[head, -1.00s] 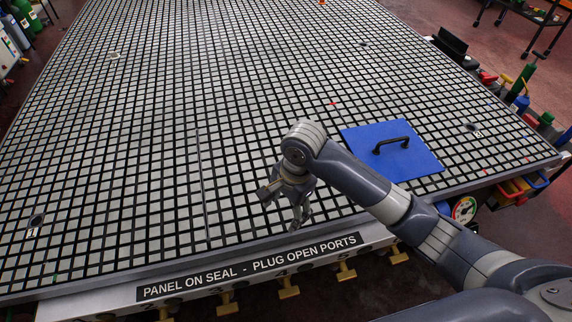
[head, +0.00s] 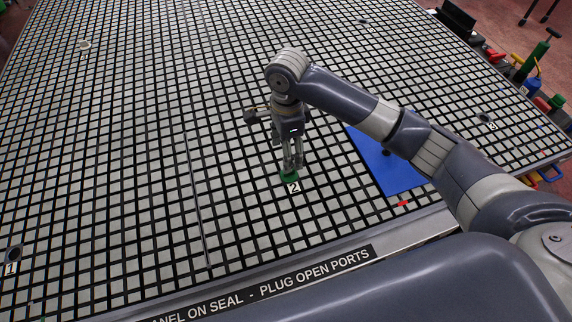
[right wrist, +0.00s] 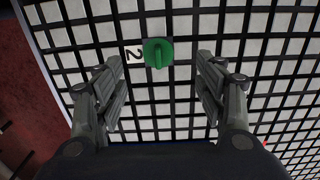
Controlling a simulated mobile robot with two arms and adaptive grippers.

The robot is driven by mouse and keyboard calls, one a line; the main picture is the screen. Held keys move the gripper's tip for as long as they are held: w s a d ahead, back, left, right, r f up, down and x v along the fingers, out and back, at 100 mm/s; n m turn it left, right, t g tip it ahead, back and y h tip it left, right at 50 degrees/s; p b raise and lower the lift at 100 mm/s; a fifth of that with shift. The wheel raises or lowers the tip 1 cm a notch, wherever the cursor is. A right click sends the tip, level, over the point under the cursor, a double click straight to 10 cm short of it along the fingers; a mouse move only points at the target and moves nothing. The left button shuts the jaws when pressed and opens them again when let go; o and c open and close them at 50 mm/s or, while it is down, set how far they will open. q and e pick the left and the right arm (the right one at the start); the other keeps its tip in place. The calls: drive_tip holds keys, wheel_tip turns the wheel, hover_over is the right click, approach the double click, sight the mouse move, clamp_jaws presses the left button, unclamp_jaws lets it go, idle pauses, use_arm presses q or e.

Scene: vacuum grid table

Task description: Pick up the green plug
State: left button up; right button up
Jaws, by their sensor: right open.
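The green plug (head: 289,176) sits on the grid table (head: 240,215) beside the printed label 2. In the right wrist view the plug (right wrist: 158,53) is a round green disc with a raised grip bar, lying just beyond and between the fingertips. My right gripper (head: 292,164) points down over the plug in the head view. In the right wrist view the right gripper (right wrist: 160,75) has its fingers wide apart, with nothing between them. I cannot tell how far the fingertips are above the table. My left gripper is not in view.
A blue panel (head: 388,180) lies on the table to the right, partly hidden by my right arm. Ports labelled 1 (head: 14,254) and 3 (head: 485,118) show at the left and right. The grid around the plug is clear.

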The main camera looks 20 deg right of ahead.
sight(288, 176)
drive_tip(key=f, duration=0.1)
drive_tip(key=s+f, duration=0.1)
drive_tip(key=f, duration=0.1)
drive_tip(key=shift+f, duration=0.25)
drive_tip(key=shift+w+d+f+p, duration=0.15)
drive_tip(key=shift+f+p, duration=0.2)
drive_tip(key=shift+f, duration=0.25)
drive_tip(key=shift+w+d+f+p, duration=0.15)
drive_tip(key=shift+f+p, duration=0.2)
drive_tip(key=shift+f, duration=0.2)
wheel_tip(288, 176, down, 3)
drive_tip(key=shift+a+r, duration=0.1)
drive_tip(key=shift+c, duration=0.9)
drive_tip(key=c, duration=0.8)
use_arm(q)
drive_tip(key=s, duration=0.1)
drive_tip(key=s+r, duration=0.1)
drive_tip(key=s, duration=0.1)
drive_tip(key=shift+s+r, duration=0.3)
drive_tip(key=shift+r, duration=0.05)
use_arm(e)
drive_tip(key=shift+c, duration=0.2)
